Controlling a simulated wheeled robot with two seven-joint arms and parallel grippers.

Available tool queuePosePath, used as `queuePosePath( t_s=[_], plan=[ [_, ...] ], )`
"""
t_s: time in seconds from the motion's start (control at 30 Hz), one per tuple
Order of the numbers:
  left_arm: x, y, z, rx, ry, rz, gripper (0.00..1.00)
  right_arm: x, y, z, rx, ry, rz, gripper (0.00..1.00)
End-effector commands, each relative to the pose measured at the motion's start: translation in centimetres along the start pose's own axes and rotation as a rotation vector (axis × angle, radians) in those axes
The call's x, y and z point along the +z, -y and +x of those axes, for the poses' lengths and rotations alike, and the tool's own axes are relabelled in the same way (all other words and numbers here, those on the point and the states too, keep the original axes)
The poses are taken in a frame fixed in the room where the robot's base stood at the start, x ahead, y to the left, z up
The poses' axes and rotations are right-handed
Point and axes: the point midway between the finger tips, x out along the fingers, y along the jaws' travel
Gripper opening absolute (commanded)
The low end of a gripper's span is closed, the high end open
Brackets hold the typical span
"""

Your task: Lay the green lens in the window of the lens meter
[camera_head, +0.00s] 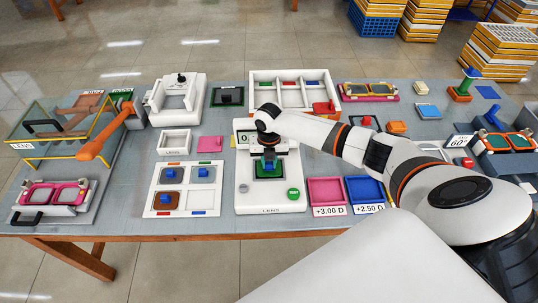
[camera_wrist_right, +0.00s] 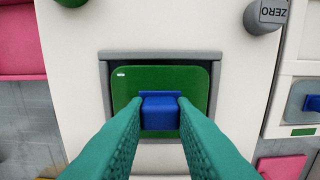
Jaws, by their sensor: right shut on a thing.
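The lens meter (camera_head: 258,199) is a white device with a small display (camera_head: 246,138), standing near the middle of the table. The green lens (camera_head: 257,173) is a green plate with a blue grip block. My right gripper (camera_head: 268,157) reaches down over it. In the right wrist view the gripper (camera_wrist_right: 161,112) is shut on the blue block (camera_wrist_right: 160,112). The lens (camera_wrist_right: 197,88) appears inside the grey-edged window (camera_wrist_right: 160,55), with a dark gap along its sides. I cannot tell whether it rests on the window floor or hangs just above. My left gripper is not in view.
Pink (camera_head: 325,191) and blue (camera_head: 365,189) bins stand right. The meter has a green button (camera_head: 293,194) and a grey ZERO knob (camera_wrist_right: 268,12). My right arm spans the right side.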

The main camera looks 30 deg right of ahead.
Motion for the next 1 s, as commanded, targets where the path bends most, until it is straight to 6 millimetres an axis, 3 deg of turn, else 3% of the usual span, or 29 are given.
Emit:
queuePosePath(
  t_s=[0.8, 0.83, 0.97, 1.0],
  plan=[
    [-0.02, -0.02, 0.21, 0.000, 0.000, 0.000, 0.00, 0.01, 0.01, 0.47, 0.000, 0.000, 0.000, 0.01],
    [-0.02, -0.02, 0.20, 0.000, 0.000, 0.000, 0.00, 0.01, 0.02, 0.46, 0.000, 0.000, -0.001, 0.26],
    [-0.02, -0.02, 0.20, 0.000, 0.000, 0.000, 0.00, 0.01, 0.01, 0.46, 0.000, 0.000, 0.000, 0.47],
    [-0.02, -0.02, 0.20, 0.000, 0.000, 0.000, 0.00, 0.01, 0.01, 0.46, 0.000, 0.000, 0.000, 0.48]
  ],
)
